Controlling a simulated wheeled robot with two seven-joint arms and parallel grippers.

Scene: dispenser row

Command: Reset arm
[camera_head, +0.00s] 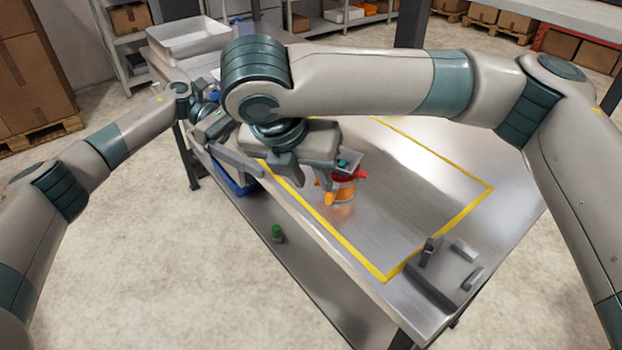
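My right arm reaches across the top of the view, and its gripper (307,181) hangs over the left edge of the metal table (420,175). Its two fingers look spread apart, with nothing visible between them. Just right of its right finger stands a small orange and red device (340,192) with a grey top, partly hidden by the gripper. I cannot tell whether they touch. My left gripper (232,158) is at the table's left side, partly hidden behind my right arm. Its opening is not clear.
Yellow tape (440,238) outlines an area on the table. A grey fixture (440,278) sits at the near corner. A blue bin (236,184) is by the left edge, and a green-capped item (277,233) is lower down. A white tray (190,38) stands at the back.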

